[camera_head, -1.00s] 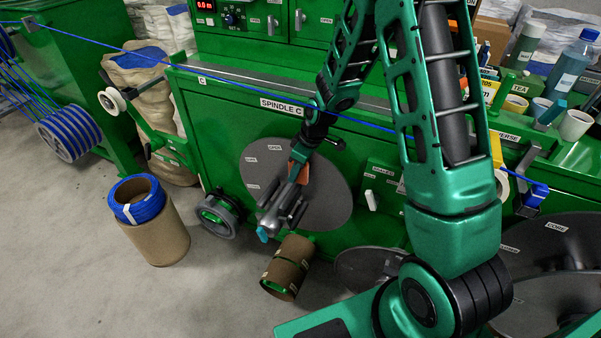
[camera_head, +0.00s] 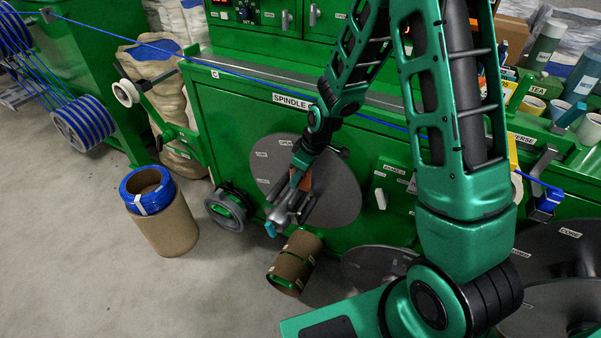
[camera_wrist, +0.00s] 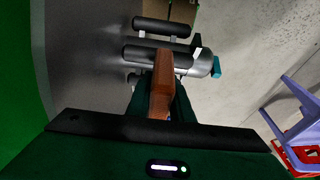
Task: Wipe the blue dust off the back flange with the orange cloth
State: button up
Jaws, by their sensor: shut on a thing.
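The back flange (camera_head: 335,190) is a large grey disc with small white labels, upright on the front of the green machine. My gripper (camera_head: 301,181) is in front of its left part, shut on the orange cloth (camera_head: 305,182). In the wrist view the cloth (camera_wrist: 162,85) is a folded orange-brown strip standing out between the fingers towards the grey spindle. Whether the cloth touches the flange I cannot tell. I make out no blue dust on the visible part of the flange. My gripper and the spindle hide some of its face.
A grey spindle with several bars (camera_head: 288,208) and a teal tip (camera_head: 271,229) juts from the flange. A brown cylinder (camera_head: 296,262) lies below. A cardboard drum (camera_head: 167,228) with blue coil (camera_head: 146,190) stands left. A blue cable (camera_head: 230,66) runs across above.

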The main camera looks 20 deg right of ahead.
jog(key=shift+s+a, duration=0.3)
jog(key=shift+s, duration=0.05)
jog(key=shift+s+a, duration=1.1)
jog(key=shift+d, duration=0.1)
